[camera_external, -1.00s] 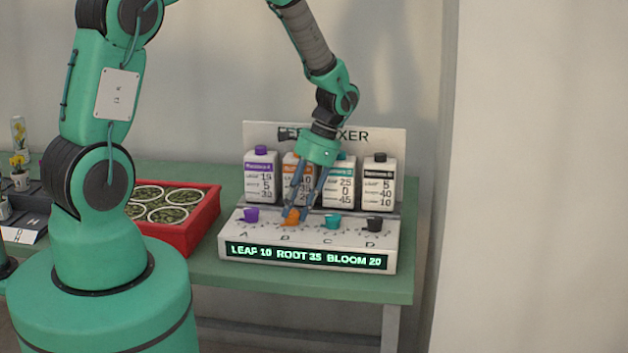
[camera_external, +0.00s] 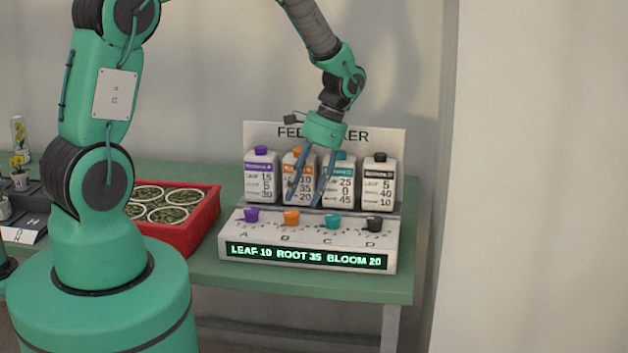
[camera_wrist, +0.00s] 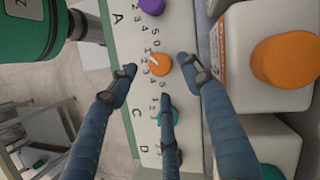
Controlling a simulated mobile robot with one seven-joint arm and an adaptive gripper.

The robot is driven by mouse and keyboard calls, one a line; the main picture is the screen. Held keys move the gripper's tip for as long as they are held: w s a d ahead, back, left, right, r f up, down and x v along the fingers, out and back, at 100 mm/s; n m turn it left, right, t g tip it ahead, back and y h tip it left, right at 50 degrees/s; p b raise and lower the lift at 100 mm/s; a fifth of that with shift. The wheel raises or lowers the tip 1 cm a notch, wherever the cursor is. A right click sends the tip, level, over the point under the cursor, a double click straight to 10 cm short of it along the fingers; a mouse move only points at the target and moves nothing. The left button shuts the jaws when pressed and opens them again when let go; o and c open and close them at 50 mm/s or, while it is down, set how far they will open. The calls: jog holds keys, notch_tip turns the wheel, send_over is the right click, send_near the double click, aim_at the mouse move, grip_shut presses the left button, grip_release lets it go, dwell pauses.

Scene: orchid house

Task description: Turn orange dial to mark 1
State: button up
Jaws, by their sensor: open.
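The orange dial (camera_external: 291,218) is second from the left on the feed mixer's white sloped panel (camera_external: 232,238), above the letter B. In the wrist view, the orange dial (camera_wrist: 160,65) has a pale pointer towards the upper left, at about the mark 1; the small numerals make this hard to read exactly. My gripper (camera_external: 304,200) is open and empty, its fingers spread above and behind the dial, apart from it. The panel's display (camera_external: 306,255) reads LEAF 10 ROOT 35 BLOOM 20.
A purple dial (camera_external: 251,215) is left of the orange one; a teal dial (camera_external: 332,222) and a black dial (camera_external: 374,224) are right. Several labelled bottles, including a purple-capped one (camera_external: 261,177), stand behind. A red tray (camera_external: 207,215) is at the left.

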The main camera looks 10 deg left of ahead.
jog(key=v, duration=0.7)
jog(key=shift+r, duration=0.35)
jog(key=shift+w, duration=0.1)
jog(key=s+a+r+n+t+h, duration=0.2)
jog(key=s+a+r+n, duration=0.1)
jog(key=a+r, duration=0.7)
jog(key=s+a+r+n+t+h, duration=0.1)
jog(key=s+a+r+n, duration=0.2)
jog(key=a+r, duration=0.6)
jog(key=s+a+r+n+t, duration=0.2)
jog(key=s+a+r, duration=0.2)
jog(key=s, duration=0.4)
jog(key=s+a+r+n+t, duration=0.3)
jog(key=s+a+r, duration=0.2)
jog(key=s, duration=0.3)
jog(key=shift+a+n+h, duration=0.3)
jog(key=shift+a+h, duration=0.1)
jog(key=shift+a, duration=0.1)
